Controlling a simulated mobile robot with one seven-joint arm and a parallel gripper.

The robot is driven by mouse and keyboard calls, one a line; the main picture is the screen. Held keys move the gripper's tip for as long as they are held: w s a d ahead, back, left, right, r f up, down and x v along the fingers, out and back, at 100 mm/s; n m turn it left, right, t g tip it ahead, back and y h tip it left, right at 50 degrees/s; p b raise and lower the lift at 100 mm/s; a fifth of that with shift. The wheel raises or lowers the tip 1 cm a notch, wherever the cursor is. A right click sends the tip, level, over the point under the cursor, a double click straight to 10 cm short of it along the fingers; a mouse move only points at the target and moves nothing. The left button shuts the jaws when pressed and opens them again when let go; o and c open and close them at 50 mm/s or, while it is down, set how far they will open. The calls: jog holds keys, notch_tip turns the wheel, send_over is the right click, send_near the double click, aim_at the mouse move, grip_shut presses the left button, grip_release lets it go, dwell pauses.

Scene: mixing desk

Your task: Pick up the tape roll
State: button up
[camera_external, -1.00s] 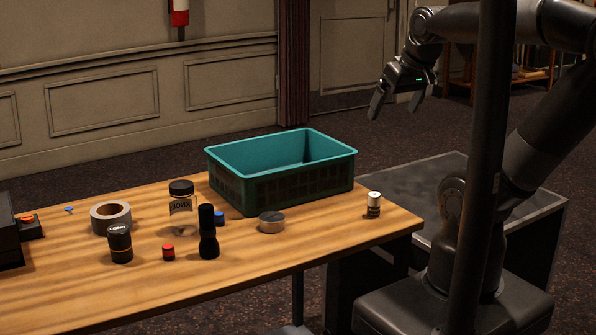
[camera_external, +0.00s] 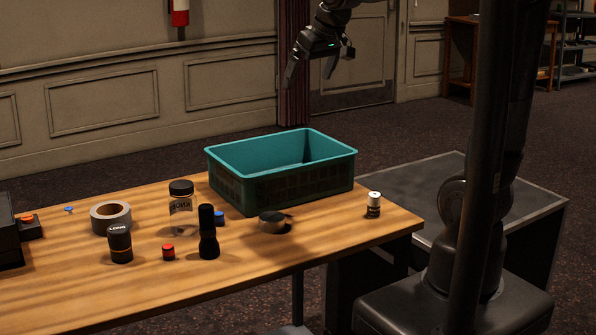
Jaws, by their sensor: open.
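The tape roll (camera_external: 110,216) is a pale grey ring with a dark-looking hole. It lies flat on the left part of the wooden table (camera_external: 310,238), just behind a black lens-like cylinder (camera_external: 119,243) that stands close to it. My gripper (camera_external: 309,79) is open and empty, fingers pointing down. It is high in the picture, above the teal crate and well to the right of the tape roll.
The teal crate (camera_external: 247,181) stands at the table's back edge. A jar (camera_external: 181,205), a black flashlight (camera_external: 208,238), a red-capped item (camera_external: 168,252), a round tin (camera_external: 272,222) and a white-topped cylinder (camera_external: 374,205) stand on the table. A black box (camera_external: 10,232) is at far left.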

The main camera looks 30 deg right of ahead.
jog(key=w+a+f+n, duration=0.2)
jog(key=w+a+f, duration=0.1)
jog(key=w+a, duration=0.75)
jog(key=n+g+y, duration=0.2)
jog(key=n, duration=0.1)
send_near(112, 210)
jog(key=x, duration=0.4)
jog(key=shift+a+f, duration=0.1)
jog(key=shift+f, duration=0.2)
jog(key=shift+x, duration=3.25)
jog(key=c, duration=0.9)
